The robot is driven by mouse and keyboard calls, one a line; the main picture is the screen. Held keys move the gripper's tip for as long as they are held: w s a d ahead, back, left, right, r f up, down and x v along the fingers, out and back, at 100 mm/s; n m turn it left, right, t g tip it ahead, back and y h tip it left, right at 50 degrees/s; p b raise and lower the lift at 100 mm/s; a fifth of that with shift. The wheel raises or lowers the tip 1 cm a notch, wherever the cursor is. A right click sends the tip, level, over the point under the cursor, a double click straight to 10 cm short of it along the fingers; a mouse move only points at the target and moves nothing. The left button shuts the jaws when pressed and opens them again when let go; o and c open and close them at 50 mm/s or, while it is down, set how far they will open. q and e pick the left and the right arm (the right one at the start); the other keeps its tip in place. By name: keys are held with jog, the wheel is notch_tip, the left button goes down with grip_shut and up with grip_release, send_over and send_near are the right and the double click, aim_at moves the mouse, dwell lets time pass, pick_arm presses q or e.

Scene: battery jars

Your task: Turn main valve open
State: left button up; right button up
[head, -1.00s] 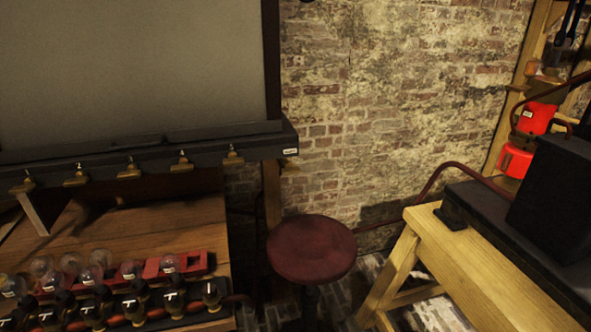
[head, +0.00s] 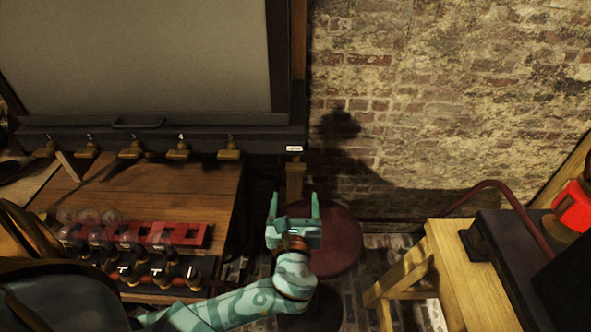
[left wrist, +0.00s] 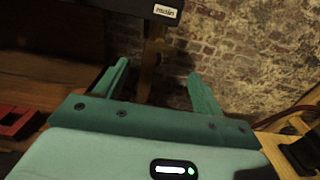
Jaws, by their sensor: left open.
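My left gripper (head: 294,207) is open and empty, its two fingers pointing up toward the wall. It is in front of the red stool seat and below the right end of the dark rail (head: 190,143). A small white label (head: 294,149) is on that end; its text is too small to read surely. Several brass valves (head: 227,153) sit along the rail's lower edge, left of the gripper. I cannot tell which one is the main valve. In the left wrist view the open fingers (left wrist: 158,72) reach toward the label (left wrist: 166,12), apart from it. My right gripper is not in view.
A red round stool (head: 340,245) stands below and behind the gripper. A wooden bench (head: 180,195) on the left holds glass jars and a red rack (head: 185,234). A wooden table (head: 455,265) stands at the right. The brick wall (head: 420,100) is behind.

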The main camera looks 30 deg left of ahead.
aim_at(296, 170)
pick_arm(q)
jog(key=x, duration=1.1)
jog(key=shift+d+f+b, duration=0.1)
jog(key=shift+b, duration=0.25)
jog(key=c, duration=1)
